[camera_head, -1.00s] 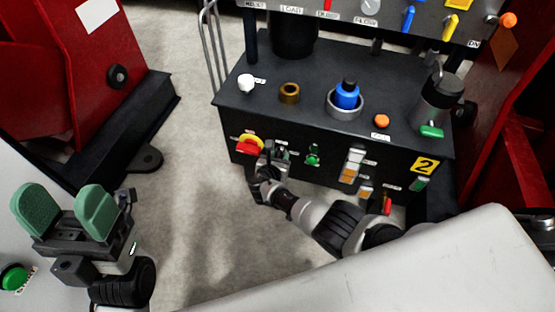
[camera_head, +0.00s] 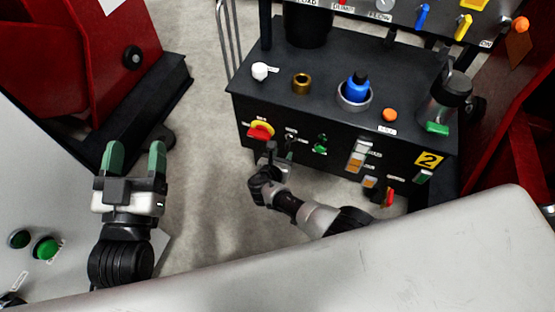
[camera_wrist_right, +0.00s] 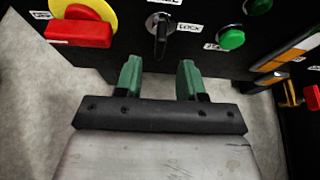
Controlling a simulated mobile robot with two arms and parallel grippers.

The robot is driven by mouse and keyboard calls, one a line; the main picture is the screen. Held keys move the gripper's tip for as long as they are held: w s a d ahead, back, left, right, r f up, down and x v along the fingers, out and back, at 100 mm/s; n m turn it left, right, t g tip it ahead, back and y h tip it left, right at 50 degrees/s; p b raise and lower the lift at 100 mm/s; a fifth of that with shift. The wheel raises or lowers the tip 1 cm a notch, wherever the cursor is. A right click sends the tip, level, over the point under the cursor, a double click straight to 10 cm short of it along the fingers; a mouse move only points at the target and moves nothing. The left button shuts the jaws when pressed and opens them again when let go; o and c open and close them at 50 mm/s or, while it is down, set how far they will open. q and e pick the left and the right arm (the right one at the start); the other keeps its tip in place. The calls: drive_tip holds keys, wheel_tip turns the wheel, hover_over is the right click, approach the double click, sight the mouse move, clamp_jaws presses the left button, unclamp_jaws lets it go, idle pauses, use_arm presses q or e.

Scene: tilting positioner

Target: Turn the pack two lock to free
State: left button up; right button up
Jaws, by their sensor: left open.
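Pack two is the black box (camera_head: 250,108) with the yellow "2" label (camera_head: 428,160) in the head view. Its lock is a small black knob (camera_wrist_right: 160,36) on the front face, beside a "LOCK" label in the right wrist view. The knob's handle looks roughly upright in that view. My right gripper (camera_wrist_right: 160,82) is open and empty, just below and in front of the knob, apart from it. In the head view my right gripper (camera_head: 271,157) is small and near the front face. My left gripper (camera_head: 135,158) is open and empty at the left, far from the pack.
A red knob on a yellow disc (camera_wrist_right: 82,28) sits left of the lock, and a green button (camera_wrist_right: 231,39) sits right. Orange and white switches (camera_head: 358,155) are further right. Grey floor (camera_head: 205,190) is free before the box. A pale panel (camera_head: 400,250) crosses the front.

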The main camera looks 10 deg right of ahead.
use_arm(q)
drive_tip(key=shift+s+a+f+g+y+p, duration=0.1)
drive_tip(key=shift+a+f+g+y+p, duration=0.15)
drive_tip(key=shift+f+g, duration=0.65)
drive_tip(key=shift+s+a+f+g+y+p, duration=0.1)
drive_tip(key=shift+a+f+g+y+p, duration=0.15)
drive_tip(key=shift+f+g, duration=0.7)
drive_tip(key=shift+s+a+f+g+y+p, duration=0.1)
drive_tip(key=shift+f+g+y+p, duration=0.15)
drive_tip(key=shift+f+g, duration=0.65)
use_arm(e)
drive_tip(key=shift+v, duration=1.9)
use_arm(q)
drive_tip(key=shift+f, duration=0.15)
